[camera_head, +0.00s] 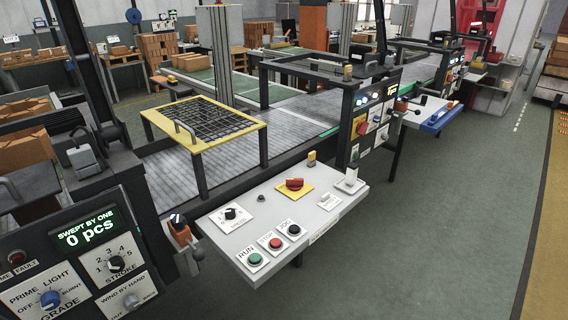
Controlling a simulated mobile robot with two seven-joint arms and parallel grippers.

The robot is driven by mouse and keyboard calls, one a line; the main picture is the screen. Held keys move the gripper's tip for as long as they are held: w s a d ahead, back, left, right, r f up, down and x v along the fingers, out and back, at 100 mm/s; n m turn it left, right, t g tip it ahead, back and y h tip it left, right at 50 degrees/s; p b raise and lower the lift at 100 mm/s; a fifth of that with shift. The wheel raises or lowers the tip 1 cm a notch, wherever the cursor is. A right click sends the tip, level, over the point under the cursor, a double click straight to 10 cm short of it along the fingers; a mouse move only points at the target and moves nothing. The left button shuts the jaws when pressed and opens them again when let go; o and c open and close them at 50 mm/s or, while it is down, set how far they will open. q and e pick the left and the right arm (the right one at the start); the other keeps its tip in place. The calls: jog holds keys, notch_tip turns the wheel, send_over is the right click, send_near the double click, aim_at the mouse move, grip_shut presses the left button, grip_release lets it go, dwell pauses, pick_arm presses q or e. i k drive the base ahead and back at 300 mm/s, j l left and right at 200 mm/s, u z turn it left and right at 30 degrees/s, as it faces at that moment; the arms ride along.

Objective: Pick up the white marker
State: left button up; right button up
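I cannot make out a white marker with certainty. A small pale upright piece (351,176) stands on a white plate at the right end of the nearest sloped control desk (318,222); it looks like a switch or lever, but it is too small to be sure. Neither of my grippers is in view, and nothing is seen being held.
The desk carries a red knob (294,184) on a yellow plate, a dial (231,213) and several push buttons. A dark cabinet (85,250) stands at left. A yellow-framed grate (205,125) is behind. Green floor (440,230) at right is clear.

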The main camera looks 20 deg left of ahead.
aim_at(353, 168)
jog(key=u, duration=0.5)
jog(key=j+u, duration=0.1)
jog(key=u, duration=0.4)
jog(key=j+u, duration=0.1)
jog(key=u, duration=0.4)
jog(key=j+u, duration=0.1)
jog(key=u, duration=0.4)
jog(key=z, duration=2.05)
jog(key=l+u, duration=0.1)
jog(key=u, duration=0.2)
jog(key=i+l+u, duration=0.2)
jog(key=u, duration=0.2)
jog(key=i+l+u, duration=0.1)
jog(key=l+u, duration=0.3)
